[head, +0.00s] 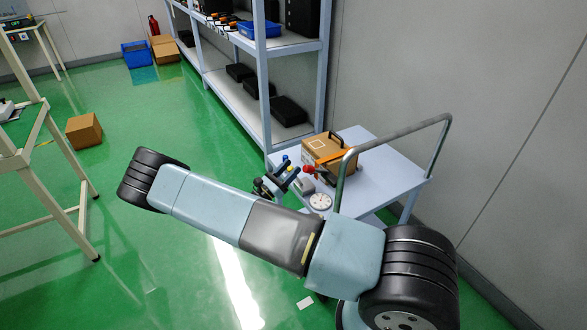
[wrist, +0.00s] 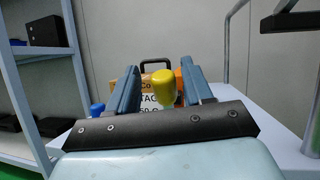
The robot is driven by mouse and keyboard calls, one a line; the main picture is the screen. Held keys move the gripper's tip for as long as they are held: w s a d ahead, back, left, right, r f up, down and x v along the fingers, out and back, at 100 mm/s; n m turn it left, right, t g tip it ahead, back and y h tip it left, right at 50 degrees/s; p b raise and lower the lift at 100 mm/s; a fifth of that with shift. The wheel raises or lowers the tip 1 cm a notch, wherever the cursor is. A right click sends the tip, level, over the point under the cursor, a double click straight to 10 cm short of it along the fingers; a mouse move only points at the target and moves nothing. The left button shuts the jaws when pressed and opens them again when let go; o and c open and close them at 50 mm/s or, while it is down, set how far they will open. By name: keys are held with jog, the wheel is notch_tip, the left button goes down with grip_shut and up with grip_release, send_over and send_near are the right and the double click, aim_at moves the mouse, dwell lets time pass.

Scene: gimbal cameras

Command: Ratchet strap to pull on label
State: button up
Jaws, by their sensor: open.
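A brown cardboard box (head: 322,162) stands on the cart, with an orange band (head: 338,156), possibly the ratchet strap, and a black handle on top. In the wrist view the orange band (wrist: 181,82) is partly behind my right finger. A pale label with dark print (wrist: 150,102) shows on the box front, partly covered by a yellow knob (wrist: 163,88). My gripper (head: 287,176) is open at the cart's near left edge, pointing toward the box. In the wrist view the yellow knob appears between my fingers (wrist: 160,75); I cannot tell whether they touch it.
The cart (head: 385,165) also carries a red knob (head: 309,169), a blue knob (wrist: 97,109) and a round white gauge (head: 320,201). Its metal push handle (head: 400,131) rises at the right. A shelf rack (head: 262,75) stands behind left.

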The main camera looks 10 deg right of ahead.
jog(key=v, duration=1.3)
jog(key=shift+a, duration=0.2)
jog(key=shift+f, duration=0.1)
jog(key=s+d+r+m+g+y, duration=0.3)
jog(key=d+r+m+g+y, duration=0.15)
jog(key=r, duration=0.45)
jog(key=s+d+r+m+g+y, duration=0.2)
jog(key=d+r+m+g+y, duration=0.3)
jog(key=r, duration=0.5)
jog(key=s+d+r+m+g+y, duration=0.35)
jog(key=r+m, duration=0.25)
jog(key=r, duration=0.3)
jog(key=s+d+r+m+t+y, duration=0.1)
jog(key=s+r+m+t+y, duration=0.3)
jog(key=s+r, duration=0.6)
jog(key=s+d+r+m+t+y, duration=0.1)
jog(key=s+r+m+t+y, duration=0.2)
jog(key=s+r, duration=0.7)
jog(key=shift+s+d+r+m+t+y, duration=0.25)
jog(key=shift+s+m+t+y, duration=0.15)
jog(key=shift+s+m+t, duration=0.55)
